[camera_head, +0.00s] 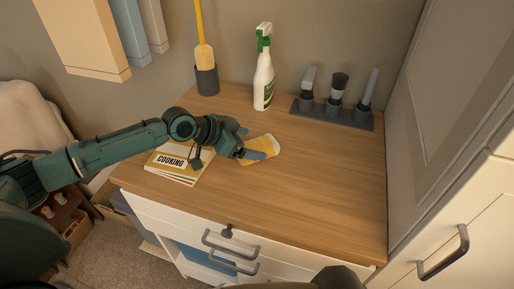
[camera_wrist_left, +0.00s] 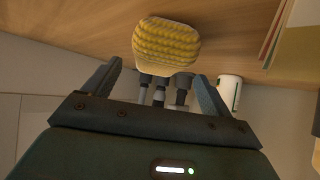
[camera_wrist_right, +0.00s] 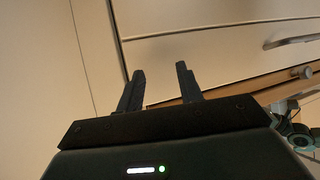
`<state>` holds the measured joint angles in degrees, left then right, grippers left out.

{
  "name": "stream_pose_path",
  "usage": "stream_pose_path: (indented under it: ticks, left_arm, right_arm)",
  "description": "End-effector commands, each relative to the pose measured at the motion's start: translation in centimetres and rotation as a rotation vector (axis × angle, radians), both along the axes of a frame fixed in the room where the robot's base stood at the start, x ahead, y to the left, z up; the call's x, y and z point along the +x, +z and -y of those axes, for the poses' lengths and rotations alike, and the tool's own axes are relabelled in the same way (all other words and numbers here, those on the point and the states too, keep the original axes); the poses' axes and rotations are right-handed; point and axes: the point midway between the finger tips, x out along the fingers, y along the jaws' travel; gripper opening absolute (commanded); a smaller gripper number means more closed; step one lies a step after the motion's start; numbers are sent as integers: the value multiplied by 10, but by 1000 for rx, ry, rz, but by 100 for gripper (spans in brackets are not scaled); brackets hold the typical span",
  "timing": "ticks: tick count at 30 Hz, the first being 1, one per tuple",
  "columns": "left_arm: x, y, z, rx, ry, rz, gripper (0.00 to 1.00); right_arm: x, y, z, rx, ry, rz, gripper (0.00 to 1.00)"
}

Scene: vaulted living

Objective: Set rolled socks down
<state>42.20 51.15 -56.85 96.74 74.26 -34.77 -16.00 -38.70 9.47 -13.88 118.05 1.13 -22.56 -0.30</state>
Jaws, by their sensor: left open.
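The rolled socks (camera_head: 262,147), a yellow knitted bundle with a paler edge, rest on the wooden top of the dresser (camera_head: 300,190), right of the cookbook. My left gripper (camera_head: 248,143) is low over the top at the socks' left side. In the left wrist view, the socks (camera_wrist_left: 166,42) lie ahead of the spread fingertips (camera_wrist_left: 160,80), roughly centred between them; I cannot tell whether a finger touches them. My left gripper is open. In the right wrist view, my right gripper (camera_wrist_right: 160,80) has its fingers apart with nothing between them, in front of the pale furniture fronts.
The cookbook (camera_head: 180,162) lies under my left forearm. A spray bottle (camera_head: 263,70), a dark cup with a yellow-handled utensil (camera_head: 206,80) and a dark rack (camera_head: 333,112) stand along the back. The top's front right is clear. A tall cabinet (camera_head: 440,130) borders the right.

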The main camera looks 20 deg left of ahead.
Motion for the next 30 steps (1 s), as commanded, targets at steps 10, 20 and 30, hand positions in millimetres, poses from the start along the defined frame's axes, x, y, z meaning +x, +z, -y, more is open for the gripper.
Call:
stream_pose_path:
  ticks: [10, 20, 30]
  left_arm:
    - [23, -26, 30, -2, 1, 0, 85]
    - [25, -29, 31, 0, 1, -1, 80]
    - [25, -29, 31, 0, 1, -1, 53]
  right_arm:
    - [3, 2, 6, -11, -15, -11, 36]
    - [5, 4, 6, -10, -17, -5, 36]
    - [5, 4, 3, -5, -12, -5, 36]
